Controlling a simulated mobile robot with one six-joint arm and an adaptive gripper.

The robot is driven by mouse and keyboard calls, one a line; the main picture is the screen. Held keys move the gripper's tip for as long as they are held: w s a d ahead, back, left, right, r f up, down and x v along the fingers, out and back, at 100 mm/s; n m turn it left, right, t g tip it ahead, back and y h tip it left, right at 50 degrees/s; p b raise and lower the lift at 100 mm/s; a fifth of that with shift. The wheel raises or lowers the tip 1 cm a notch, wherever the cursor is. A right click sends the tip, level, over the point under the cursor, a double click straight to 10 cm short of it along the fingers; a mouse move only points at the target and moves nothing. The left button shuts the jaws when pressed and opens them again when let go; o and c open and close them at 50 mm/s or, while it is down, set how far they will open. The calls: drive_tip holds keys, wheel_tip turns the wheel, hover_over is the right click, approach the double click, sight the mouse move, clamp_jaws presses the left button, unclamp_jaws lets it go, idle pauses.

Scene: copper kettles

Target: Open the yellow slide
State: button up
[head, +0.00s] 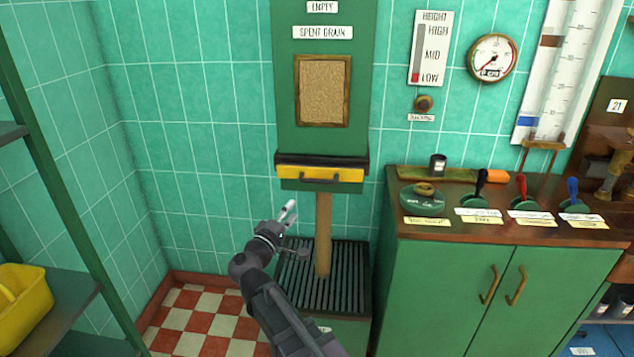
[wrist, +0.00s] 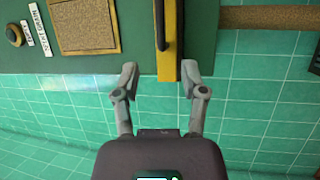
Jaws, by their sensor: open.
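The yellow slide (head: 345,175) is a flat bar with a dark handle (head: 318,180), set across the bottom of the green spent-grain chute (head: 285,100). My gripper (head: 293,228) is open and empty, below and left of the slide in the head view. In the wrist view the scene is turned sideways. There the end of the slide (wrist: 168,65) shows between and beyond the spread fingertips of my gripper (wrist: 160,72). The handle (wrist: 160,25) lies farther up along it. I see no contact between fingers and slide.
A brown column (head: 323,235) runs from under the chute to a dark slatted grate (head: 350,275). A green cabinet (head: 450,290) with several levers stands right. A green shelf frame (head: 60,185) with a yellow bin (head: 25,300) stands left. Open floor lies between.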

sight(317, 181)
drive_tip(key=p+x, duration=0.2)
drive_tip(key=x, duration=1.1)
drive_tip(key=shift+w+d, duration=0.1)
drive_tip(key=shift+w, duration=0.25)
clamp_jaws()
